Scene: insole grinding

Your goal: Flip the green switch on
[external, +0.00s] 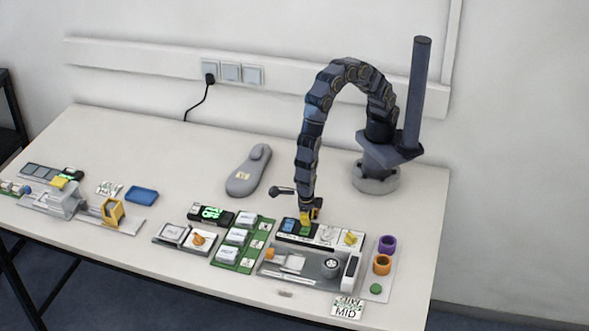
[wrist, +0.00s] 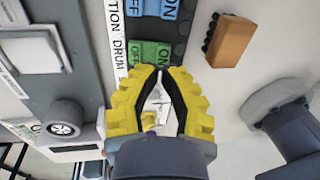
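The green switch (wrist: 150,53) sits on a dark panel in the wrist view, marked OFF on its left part and ON on its right part. I cannot tell which way it is tipped. The yellow fingers of my gripper (wrist: 161,70) come together at their tips just below the switch in the picture, with nothing seen between them. In the external view my gripper (external: 311,214) points down right above the panel, and the green switch (external: 305,228) is partly hidden under it. Whether the tips touch the switch is unclear.
A blue switch (wrist: 151,8) with ON and OFF marks is beside the green one. An orange block (wrist: 229,41) lies to the right. The grey grinding unit (external: 318,265) is in front of the panel, and a green board (external: 229,253) is at its left.

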